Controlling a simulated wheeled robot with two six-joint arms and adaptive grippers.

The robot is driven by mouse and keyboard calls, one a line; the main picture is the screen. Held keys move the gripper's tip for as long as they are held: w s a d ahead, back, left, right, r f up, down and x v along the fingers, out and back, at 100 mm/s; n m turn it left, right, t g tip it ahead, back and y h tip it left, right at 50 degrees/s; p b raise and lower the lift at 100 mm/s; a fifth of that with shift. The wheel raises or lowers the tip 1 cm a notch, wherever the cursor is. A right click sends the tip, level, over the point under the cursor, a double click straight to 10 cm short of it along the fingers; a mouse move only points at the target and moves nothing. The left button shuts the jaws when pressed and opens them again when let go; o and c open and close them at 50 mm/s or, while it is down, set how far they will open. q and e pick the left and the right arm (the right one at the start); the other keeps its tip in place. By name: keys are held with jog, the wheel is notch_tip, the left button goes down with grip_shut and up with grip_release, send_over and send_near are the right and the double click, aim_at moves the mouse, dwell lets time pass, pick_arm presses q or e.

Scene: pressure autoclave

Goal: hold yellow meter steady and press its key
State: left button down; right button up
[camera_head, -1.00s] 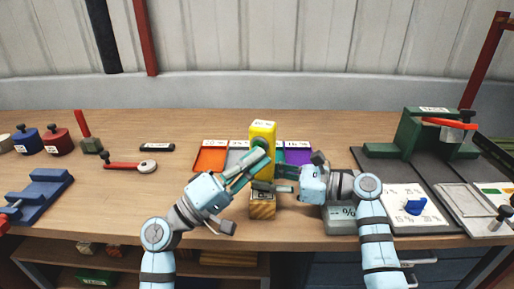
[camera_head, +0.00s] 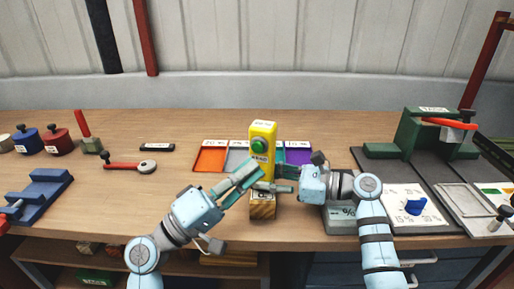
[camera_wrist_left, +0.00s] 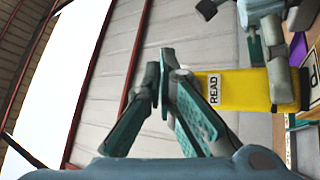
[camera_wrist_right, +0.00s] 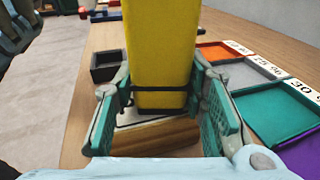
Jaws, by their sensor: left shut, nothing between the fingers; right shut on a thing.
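My left gripper (camera_head: 254,172) is shut and empty, in front of and below the green face. In the left wrist view the meter (camera_wrist_left: 240,90) lies right of the left fingers (camera_wrist_left: 167,58).
Orange (camera_head: 209,160), grey and purple (camera_head: 298,157) trays lie behind the meter, with a teal one (camera_wrist_right: 262,112) in the right wrist view. A grey device with a % mark (camera_head: 340,222) sits by the right arm. A green press-like stand (camera_head: 420,135) is at right.

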pick_arm(q)
jog(key=shift+s+a, duration=0.2)
jog(key=shift+s, duration=0.45)
jog(key=shift+s+a, duration=0.2)
jog(key=shift+s, duration=0.4)
pick_arm(e)
jog(key=o, duration=1)
jog(key=shift+c, duration=0.2)
